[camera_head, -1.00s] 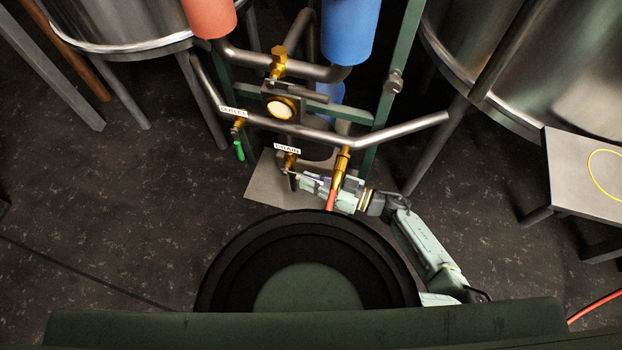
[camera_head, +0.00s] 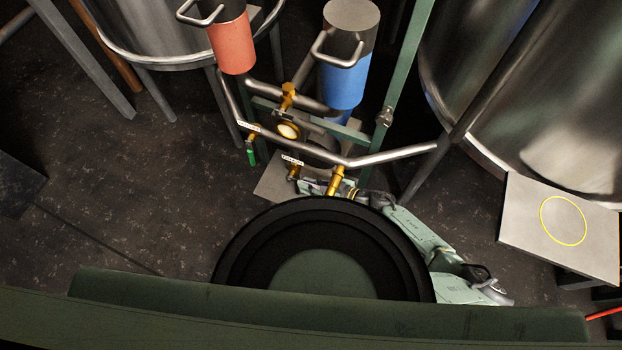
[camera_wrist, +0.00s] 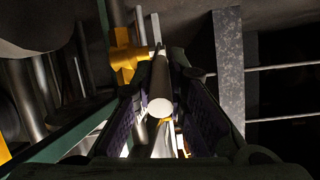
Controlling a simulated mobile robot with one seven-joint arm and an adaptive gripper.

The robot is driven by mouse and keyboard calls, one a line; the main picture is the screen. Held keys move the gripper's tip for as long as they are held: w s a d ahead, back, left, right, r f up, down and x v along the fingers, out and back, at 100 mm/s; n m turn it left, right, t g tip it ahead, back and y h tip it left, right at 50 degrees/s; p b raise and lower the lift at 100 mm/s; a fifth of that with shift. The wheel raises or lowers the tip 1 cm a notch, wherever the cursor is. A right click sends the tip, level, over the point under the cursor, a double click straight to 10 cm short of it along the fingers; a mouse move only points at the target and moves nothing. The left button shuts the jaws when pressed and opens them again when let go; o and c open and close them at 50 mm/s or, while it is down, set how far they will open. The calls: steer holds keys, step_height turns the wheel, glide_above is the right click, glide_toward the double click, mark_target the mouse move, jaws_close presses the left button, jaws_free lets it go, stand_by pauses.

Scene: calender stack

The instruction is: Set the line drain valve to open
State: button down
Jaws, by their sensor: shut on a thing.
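The drain valve (camera_head: 293,173) is a small brass fitting under the pipe, below a white label (camera_head: 292,160) in the head view. In the wrist view its brass body (camera_wrist: 125,57) is at upper left. A dark round handle with a pale end (camera_wrist: 160,100) lies between the fingers of my gripper (camera_wrist: 162,84), which is shut on it. In the head view my gripper (camera_head: 304,187) is beside the drain valve, mostly hidden by the black round part of my body. The exact angle of the handle cannot be told.
A second brass valve with a green handle (camera_head: 251,156) hangs to the left. A brass fitting (camera_head: 336,180) stands close on the right of the drain valve. Steel pipe (camera_head: 390,155), green frame posts (camera_head: 404,70) and large tanks (camera_head: 500,90) crowd the back. Floor at left is open.

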steer(key=shift+a+r, duration=0.1)
steer(key=shift+r, duration=0.05)
steer(key=c, duration=1.6)
jaws_free()
steer(key=v, duration=1.2)
steer(key=shift+r, duration=0.2)
steer(key=shift+c, duration=0.2)
